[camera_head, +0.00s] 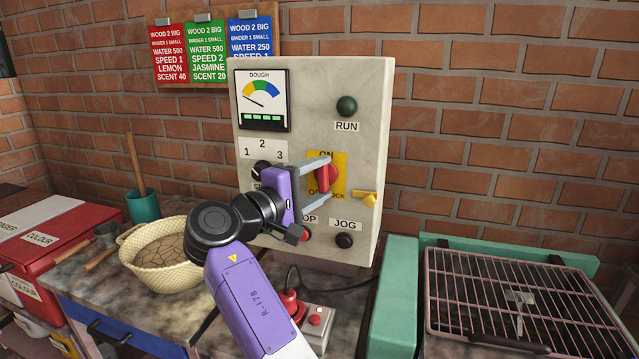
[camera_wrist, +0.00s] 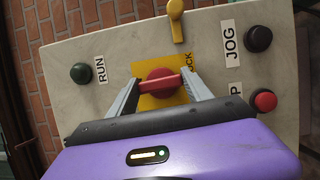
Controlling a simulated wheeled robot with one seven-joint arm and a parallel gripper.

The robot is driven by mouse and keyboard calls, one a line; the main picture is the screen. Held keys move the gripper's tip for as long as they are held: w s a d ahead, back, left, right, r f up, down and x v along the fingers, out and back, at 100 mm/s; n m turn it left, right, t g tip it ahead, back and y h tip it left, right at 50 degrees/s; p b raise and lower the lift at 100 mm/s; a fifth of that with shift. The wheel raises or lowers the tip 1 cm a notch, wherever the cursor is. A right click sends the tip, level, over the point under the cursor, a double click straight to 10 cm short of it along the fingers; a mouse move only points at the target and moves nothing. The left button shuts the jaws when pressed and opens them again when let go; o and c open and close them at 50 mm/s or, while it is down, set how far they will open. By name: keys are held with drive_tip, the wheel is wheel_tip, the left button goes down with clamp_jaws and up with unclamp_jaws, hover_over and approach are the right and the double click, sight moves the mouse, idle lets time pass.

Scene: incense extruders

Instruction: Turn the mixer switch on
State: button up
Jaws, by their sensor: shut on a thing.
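The mixer switch is a red rotary knob (camera_head: 324,178) on a yellow plate (camera_head: 341,172) marked ON at the top, on the front of a pale control panel (camera_head: 300,110). My gripper (camera_head: 322,182) is at the panel with its two grey fingers on either side of the knob, shut on it. In the wrist view the red knob (camera_wrist: 160,84) sits between the fingertips (camera_wrist: 160,88), its bar lying across from one finger to the other. The lower lettering on the plate is partly hidden by a finger. A yellow lever (camera_head: 366,197) sticks out at the plate's lower right.
A green RUN button (camera_head: 347,107) is above the switch. A black JOG button (camera_head: 344,241) and a red button (camera_head: 304,234) are below it. A basket (camera_head: 160,255) stands left of my arm; a grill rack (camera_head: 510,295) is at right.

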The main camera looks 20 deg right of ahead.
drive_tip(key=shift+f+m, duration=0.1)
drive_tip(key=shift+m, duration=0.3)
drive_tip(key=o, duration=1.4)
drive_tip(key=shift+c, duration=0.2)
drive_tip(key=v, duration=0.7)
drive_tip(key=shift+s+a, duration=0.25)
drive_tip(key=shift+a, duration=0.1)
